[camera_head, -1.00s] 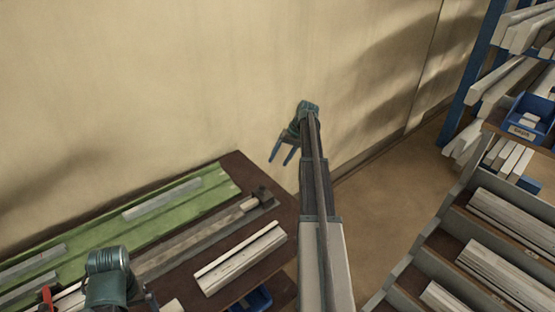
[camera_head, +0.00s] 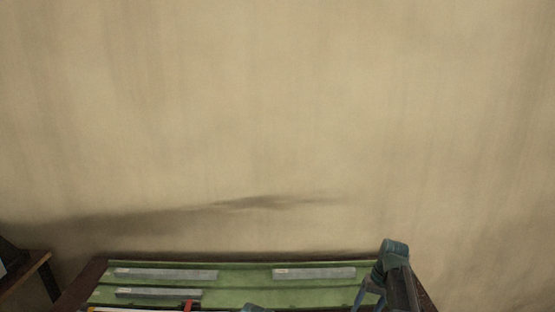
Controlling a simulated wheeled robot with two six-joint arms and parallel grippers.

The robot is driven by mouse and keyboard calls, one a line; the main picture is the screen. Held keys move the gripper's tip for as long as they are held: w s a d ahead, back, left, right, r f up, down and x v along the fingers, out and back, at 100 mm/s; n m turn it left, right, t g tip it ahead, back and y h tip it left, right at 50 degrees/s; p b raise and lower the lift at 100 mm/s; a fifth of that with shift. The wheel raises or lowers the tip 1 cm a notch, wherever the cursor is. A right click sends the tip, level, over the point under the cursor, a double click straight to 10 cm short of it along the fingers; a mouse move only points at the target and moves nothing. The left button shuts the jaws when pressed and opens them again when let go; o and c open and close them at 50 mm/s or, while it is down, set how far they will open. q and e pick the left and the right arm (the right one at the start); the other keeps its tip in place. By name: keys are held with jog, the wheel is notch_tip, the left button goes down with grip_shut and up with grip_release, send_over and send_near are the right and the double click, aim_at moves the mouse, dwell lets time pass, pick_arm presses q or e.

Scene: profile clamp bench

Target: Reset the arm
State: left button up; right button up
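My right gripper (camera_head: 368,299) is at the bottom right, in front of the bench's right end. Its two blue fingers point down and stand apart with nothing visible between them; the tips are near the picture's lower edge. A small teal part at the bottom middle seems to be my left arm; its fingers are out of view. The bench has a green surface (camera_head: 245,296) with grey profiles on it: one at back left (camera_head: 165,274), one at back right (camera_head: 313,273) and one nearer on the left (camera_head: 158,293).
A small red part (camera_head: 189,305) shows at the bottom edge, left of the middle. A dark brown table corner (camera_head: 24,265) stands at the far left. A bare beige wall (camera_head: 270,120) fills most of the view behind the bench.

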pick_arm(q)
notch_tip(320, 180, down, 3)
jog(key=shift+r+b, duration=0.15)
jog(key=shift+b, duration=1)
pick_arm(e)
jog(key=s+a+f+n+h, duration=0.3)
jog(key=s+a+n, duration=0.2)
jog(key=s+a, duration=1.5)
jog(key=shift+a+h, duration=0.4)
jog(key=shift+a, duration=0.75)
pick_arm(q)
jog(key=shift+c, duration=0.2)
pick_arm(e)
jog(key=shift+s+f, duration=0.1)
